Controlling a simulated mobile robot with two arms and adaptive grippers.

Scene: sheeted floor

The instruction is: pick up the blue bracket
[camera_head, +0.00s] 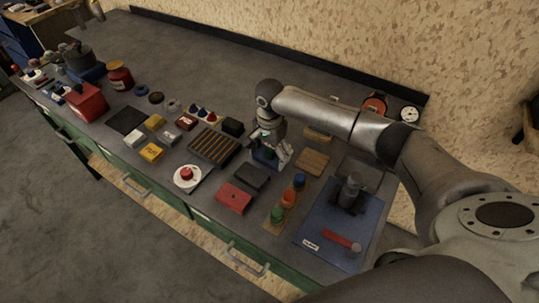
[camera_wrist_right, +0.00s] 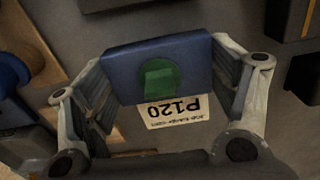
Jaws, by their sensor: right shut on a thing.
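The blue bracket (camera_wrist_right: 185,52) shows in the right wrist view as a blue block between the two fingers of my right gripper (camera_wrist_right: 160,70). A green round piece (camera_wrist_right: 160,78) shows against its face; I cannot tell whether it is part of it. In the head view my right gripper (camera_head: 277,157) points down at the middle of the bench, with the blue bracket (camera_head: 264,160) at its fingers, partly hidden by them. The gripper is shut on the bracket. I cannot tell whether the bracket still touches the bench. My left gripper is not in view.
A dark box (camera_head: 252,177), a slotted brown tray (camera_head: 213,146) and a wooden block (camera_head: 312,161) stand close around the gripper. A red box (camera_head: 234,198) and a blue mat (camera_head: 325,228) lie nearer the front.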

